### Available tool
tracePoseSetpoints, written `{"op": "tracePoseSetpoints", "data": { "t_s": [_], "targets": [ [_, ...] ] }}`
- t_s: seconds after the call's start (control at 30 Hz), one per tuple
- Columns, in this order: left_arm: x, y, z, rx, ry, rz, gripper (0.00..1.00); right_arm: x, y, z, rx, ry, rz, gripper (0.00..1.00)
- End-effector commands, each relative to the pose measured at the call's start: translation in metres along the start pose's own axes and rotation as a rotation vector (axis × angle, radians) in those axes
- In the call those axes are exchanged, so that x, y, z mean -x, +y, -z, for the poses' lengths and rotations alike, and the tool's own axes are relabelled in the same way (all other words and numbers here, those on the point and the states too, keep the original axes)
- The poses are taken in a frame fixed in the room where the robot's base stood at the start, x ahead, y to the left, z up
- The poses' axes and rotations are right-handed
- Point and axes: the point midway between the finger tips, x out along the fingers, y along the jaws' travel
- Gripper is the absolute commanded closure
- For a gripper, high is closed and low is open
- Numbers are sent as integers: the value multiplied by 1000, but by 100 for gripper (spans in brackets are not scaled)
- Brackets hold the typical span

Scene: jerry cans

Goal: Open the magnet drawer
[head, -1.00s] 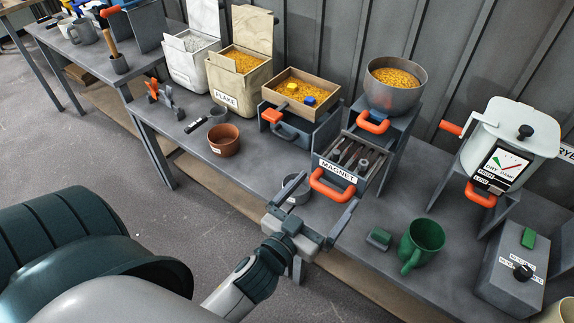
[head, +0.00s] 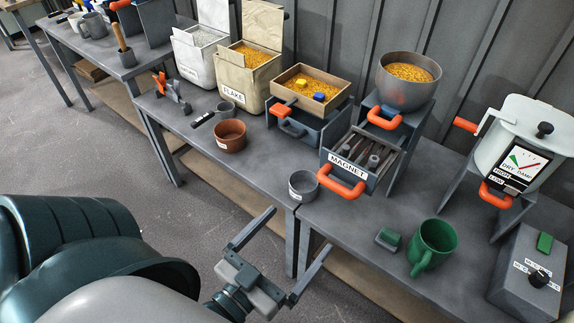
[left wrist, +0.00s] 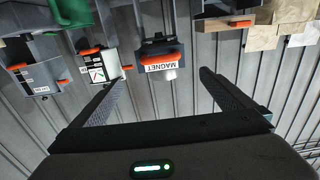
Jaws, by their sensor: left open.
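The magnet drawer (head: 357,165) is a grey tray with a white MAGNET label and an orange loop handle (head: 341,189). It stands out in front of its stand, and several dark bars show inside it. In the left wrist view, which is upside down, the drawer front (left wrist: 160,66) and its orange handle (left wrist: 157,57) appear between my fingers, farther off. My left gripper (head: 301,227) is open and empty, in front of the table edge and below-left of the handle, apart from it. My right gripper is not in view.
A small grey cup (head: 303,187) stands at the table edge left of the handle. A green mug (head: 432,246) and a small green-topped block (head: 388,239) are to the right. A bowl of yellow grain (head: 408,80) sits on the stand behind. The floor before the table is clear.

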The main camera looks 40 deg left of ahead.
Motion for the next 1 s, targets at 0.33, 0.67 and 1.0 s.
{"op": "tracePoseSetpoints", "data": {
  "t_s": [0.33,0.67,1.0],
  "targets": [
    [14,0,0,0,0,1,0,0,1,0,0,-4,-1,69],
    [14,0,0,-1,0,1,0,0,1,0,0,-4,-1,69],
    [11,1,-13,1,-19,-2,0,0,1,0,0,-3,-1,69]
  ]
}}
